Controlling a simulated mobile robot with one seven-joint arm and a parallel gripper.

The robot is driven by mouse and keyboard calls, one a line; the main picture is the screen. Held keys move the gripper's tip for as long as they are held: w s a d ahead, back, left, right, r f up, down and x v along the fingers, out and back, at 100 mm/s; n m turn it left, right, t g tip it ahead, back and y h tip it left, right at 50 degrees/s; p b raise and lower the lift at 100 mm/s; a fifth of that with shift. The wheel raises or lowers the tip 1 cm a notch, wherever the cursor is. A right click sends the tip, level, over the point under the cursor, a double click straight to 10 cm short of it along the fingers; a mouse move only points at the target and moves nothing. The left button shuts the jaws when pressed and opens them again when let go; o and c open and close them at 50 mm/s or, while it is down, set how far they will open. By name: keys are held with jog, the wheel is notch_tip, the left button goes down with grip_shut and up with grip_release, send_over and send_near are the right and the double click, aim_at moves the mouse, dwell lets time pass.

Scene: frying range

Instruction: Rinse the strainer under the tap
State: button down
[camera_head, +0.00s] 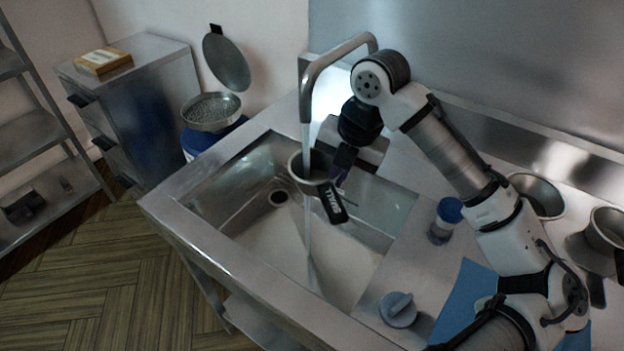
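The strainer (298,174) is a small round metal cup with a black handle bearing white letters, perhaps "SMALL". It hangs above the sink basin (262,222), in the stream below the spout of the tap (306,92). Water runs from the tap into the strainer, and a stream continues below it to the basin floor. My gripper (340,170) is at the strainer's right side and appears shut on it. The fingertips are dark and partly hidden, so the exact grip point is unclear.
A blue-lidded jar (446,215), a grey knob-like object (398,308) and a blue mat (468,290) are on the right counter. Metal pots (538,192) stand farther right. Left of the sink are a pan of granular-looking stuff (211,112) and a steel cabinet (150,95).

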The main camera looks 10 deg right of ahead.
jog(key=s+d, duration=0.1)
jog(key=s, duration=0.7)
jog(key=shift+d+b, duration=0.25)
jog(key=shift+b, duration=0.15)
jog(key=shift+r, duration=0.1)
dwell(1.3)
jog(key=s+r+p, duration=0.3)
jog(key=s, duration=0.2)
jog(key=shift+d+r, duration=0.4)
jog(key=shift+d, duration=0.05)
dwell(0.6)
